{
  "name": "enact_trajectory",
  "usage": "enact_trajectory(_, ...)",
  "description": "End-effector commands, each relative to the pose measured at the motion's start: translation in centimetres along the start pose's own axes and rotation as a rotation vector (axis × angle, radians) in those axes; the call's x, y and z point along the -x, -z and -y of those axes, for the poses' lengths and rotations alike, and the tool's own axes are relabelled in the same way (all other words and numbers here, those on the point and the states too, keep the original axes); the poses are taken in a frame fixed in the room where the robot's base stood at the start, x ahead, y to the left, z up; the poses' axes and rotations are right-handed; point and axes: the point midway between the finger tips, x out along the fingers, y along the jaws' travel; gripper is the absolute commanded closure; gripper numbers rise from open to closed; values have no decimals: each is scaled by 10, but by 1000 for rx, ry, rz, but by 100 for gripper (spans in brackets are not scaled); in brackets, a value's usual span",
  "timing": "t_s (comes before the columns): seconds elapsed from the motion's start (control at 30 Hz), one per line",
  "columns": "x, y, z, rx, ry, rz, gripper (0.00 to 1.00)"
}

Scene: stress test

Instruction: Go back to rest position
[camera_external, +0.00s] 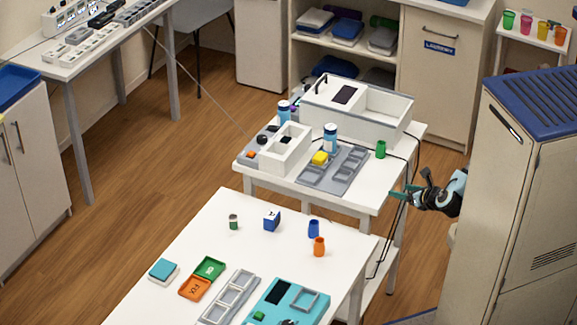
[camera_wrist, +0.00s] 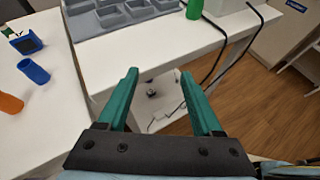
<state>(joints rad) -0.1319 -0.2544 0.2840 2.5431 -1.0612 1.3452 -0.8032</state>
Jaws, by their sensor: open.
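My gripper (camera_external: 398,195) reaches out from behind the tall beige cabinet at the right in the external view. It is beside the right edge of the white bench with the devices, and it is empty. In the wrist view my gripper (camera_wrist: 158,80) shows two teal fingers standing apart with nothing between them. Below the fingers are the bench's front edge, its lower shelf and the wood floor. Most of my arm is hidden behind the cabinet in the external view.
A green cup (camera_external: 381,149) stands near the bench's right edge. Black cables (camera_wrist: 222,60) hang down close to my fingers. The near white table (camera_external: 262,200) holds a blue cup (camera_external: 313,229), an orange cup (camera_external: 319,246) and trays. The beige cabinet (camera_external: 500,200) stands close on the right.

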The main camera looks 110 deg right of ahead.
Motion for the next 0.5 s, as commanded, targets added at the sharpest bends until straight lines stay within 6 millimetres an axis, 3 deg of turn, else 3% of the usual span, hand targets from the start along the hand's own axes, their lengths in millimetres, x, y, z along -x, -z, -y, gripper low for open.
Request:
enact_trajectory(0.03,4,-3,8,-18,30,-21,33)
enact_trajectory(0.17,1,17,26,-87,115,-101,33)
enact_trajectory(0.5,-30,124,37,-387,306,-386,33)
